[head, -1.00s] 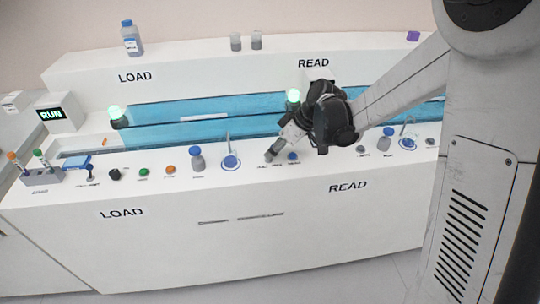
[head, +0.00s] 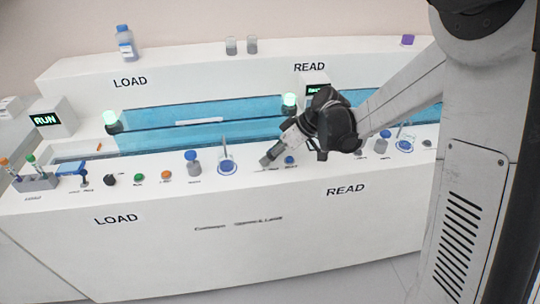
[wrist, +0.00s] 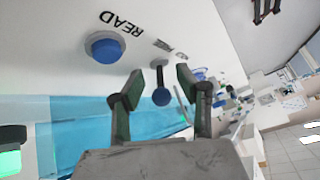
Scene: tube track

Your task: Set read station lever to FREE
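My gripper is open. In the head view my gripper (head: 267,160) points down at the panel left of a blue button (head: 290,160), and the lever is hidden behind it. The blue button also shows in the wrist view (wrist: 103,47). The lever's setting labels are too small to read.
A blue channel (head: 205,138) runs behind the panel, with a lit green lamp (head: 290,101) and a part-hidden display (head: 314,90). More bottles stand right of my arm.

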